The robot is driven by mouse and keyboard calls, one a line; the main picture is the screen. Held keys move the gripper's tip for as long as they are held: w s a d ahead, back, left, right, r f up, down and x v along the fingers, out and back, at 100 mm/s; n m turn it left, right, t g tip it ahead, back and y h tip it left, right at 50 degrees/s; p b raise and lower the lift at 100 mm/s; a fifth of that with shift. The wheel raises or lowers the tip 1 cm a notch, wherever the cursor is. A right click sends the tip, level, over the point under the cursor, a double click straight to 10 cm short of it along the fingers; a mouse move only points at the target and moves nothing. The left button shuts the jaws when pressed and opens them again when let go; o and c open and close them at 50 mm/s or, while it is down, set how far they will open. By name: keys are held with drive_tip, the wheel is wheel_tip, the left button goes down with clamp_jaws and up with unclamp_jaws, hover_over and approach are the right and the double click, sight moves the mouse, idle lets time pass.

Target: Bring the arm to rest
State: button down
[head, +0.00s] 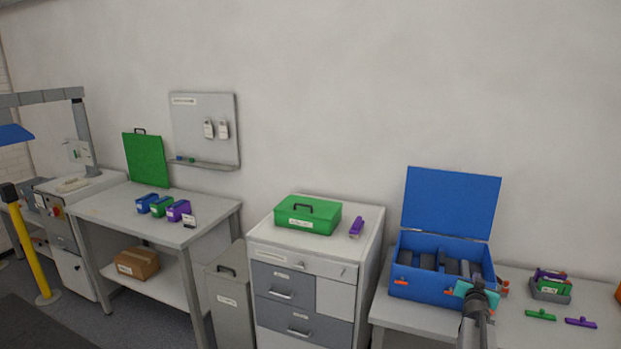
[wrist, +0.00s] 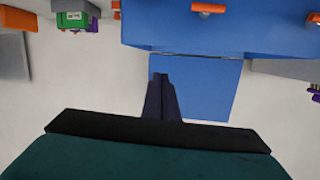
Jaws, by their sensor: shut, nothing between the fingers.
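My gripper (head: 477,290) is in front of the right part of the open blue box in the head view, with my arm coming up from below. In the wrist view my gripper (wrist: 161,80) has its two dark fingers together with nothing between them. The blue box (head: 428,288) stands on the right table with its lid (head: 450,203) raised and dark blocks inside. In the wrist view the blue box (wrist: 240,28) fills the top, upside down. I cannot tell the exact gap between gripper and box.
On the right table (head: 410,318) are a green and purple item in a grey holder (head: 550,288), a green piece (head: 540,315) and a purple piece (head: 580,322). A green case (head: 307,218) and a purple item (head: 356,227) sit on the drawer cabinet (head: 305,263).

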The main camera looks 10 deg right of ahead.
drive_tip(key=s+a+f+n+g+y, duration=0.1)
drive_tip(key=s+a+f+g+y, duration=0.15)
drive_tip(key=a+f, duration=0.8)
drive_tip(key=s+a+f+n+g+y, duration=0.2)
drive_tip(key=s+a+f, duration=0.1)
drive_tip(key=a+f, duration=0.8)
drive_tip(key=s+a+f+n+g+y, duration=0.1)
drive_tip(key=s+a+f+g+y, duration=0.1)
drive_tip(key=a+f, duration=0.85)
drive_tip(key=s+a+f+n+g+y, duration=0.1)
drive_tip(key=s+a+f+g, duration=0.15)
drive_tip(key=s+a, duration=0.45)
drive_tip(key=s+a+f+n+g+y, duration=0.1)
drive_tip(key=s+a+f+g+y, duration=0.1)
drive_tip(key=s+a+f, duration=0.5)
drive_tip(key=s+a+r+n+g+y, duration=0.1)
drive_tip(key=s+a+n+g, duration=0.4)
drive_tip(key=s+a, duration=1.25)
wheel_tip(320, 180, down, 12)
drive_tip(key=s+d+m+b, duration=0.1)
drive_tip(key=d+b, duration=0.1)
drive_tip(key=b, duration=0.9)
drive_tip(key=shift+r+g+b, duration=0.25)
drive_tip(key=shift+g+b, duration=0.15)
